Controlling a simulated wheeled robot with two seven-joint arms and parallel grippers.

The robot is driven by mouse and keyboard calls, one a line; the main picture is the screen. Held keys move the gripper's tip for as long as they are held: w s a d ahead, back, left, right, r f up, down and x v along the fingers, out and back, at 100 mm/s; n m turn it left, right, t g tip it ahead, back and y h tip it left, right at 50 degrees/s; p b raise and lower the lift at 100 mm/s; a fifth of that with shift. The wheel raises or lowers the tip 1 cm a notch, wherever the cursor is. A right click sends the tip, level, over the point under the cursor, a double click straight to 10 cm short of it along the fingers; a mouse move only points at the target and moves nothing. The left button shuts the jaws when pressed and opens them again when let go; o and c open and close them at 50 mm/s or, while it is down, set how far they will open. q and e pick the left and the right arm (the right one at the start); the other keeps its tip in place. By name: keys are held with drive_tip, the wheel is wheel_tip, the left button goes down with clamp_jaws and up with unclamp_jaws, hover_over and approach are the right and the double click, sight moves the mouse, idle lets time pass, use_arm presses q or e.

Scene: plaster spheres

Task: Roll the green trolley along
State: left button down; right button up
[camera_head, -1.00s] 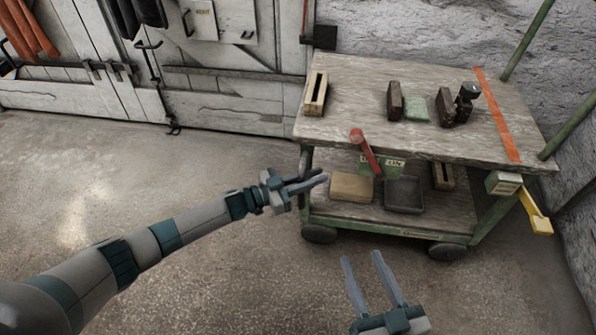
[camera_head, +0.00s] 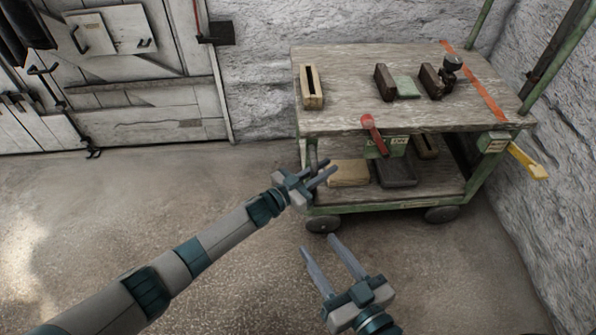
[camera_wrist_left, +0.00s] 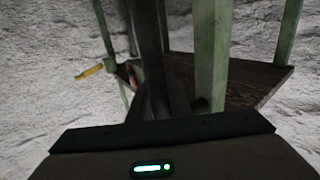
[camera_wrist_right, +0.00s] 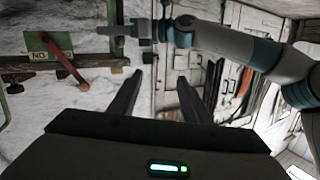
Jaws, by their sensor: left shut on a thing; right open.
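The green trolley (camera_head: 400,204) has a worn wooden top, a lower shelf and dark wheels. It stands upright by the rough wall. My left gripper (camera_head: 328,171) is at its front left corner, shut on a dark upright bar (camera_wrist_left: 148,35) beside a green post (camera_wrist_left: 212,50); the exact contact is partly hidden. My right gripper (camera_head: 318,244) is open and empty, low in front of the trolley. A red lever (camera_head: 373,133) and a green sign (camera_head: 384,147) are on the trolley's front. The red lever also shows in the right wrist view (camera_wrist_right: 62,58).
Wooden blocks, dark pieces and a green block (camera_head: 407,87) lie on the top. A tan block (camera_head: 348,173) and a dark tray (camera_head: 396,174) sit on the lower shelf. A yellow handle (camera_head: 528,162) sticks out right, near the right wall (camera_head: 545,225). Floor is clear at left.

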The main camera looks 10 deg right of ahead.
use_arm(q)
drive_tip(key=d+b, duration=0.2)
drive_tip(key=d, duration=0.8)
drive_tip(key=shift+s+d, duration=0.3)
drive_tip(key=shift+d, duration=0.1)
use_arm(e)
wheel_tip(320, 180, up, 9)
drive_tip(key=s+a+t+y, duration=0.1)
drive_tip(key=s+t+y, duration=0.1)
drive_tip(key=t, duration=0.3)
drive_tip(key=shift+a, duration=0.15)
drive_tip(key=shift+s, duration=0.1)
use_arm(q)
drive_tip(key=c, duration=1.8)
unclamp_jaws()
drive_tip(key=shift+d, duration=0.1)
drive_tip(key=shift+o, duration=0.8)
drive_tip(key=shift+d, duration=0.1)
use_arm(e)
drive_tip(key=shift+d, duration=0.2)
use_arm(q)
drive_tip(key=shift+a, duration=0.3)
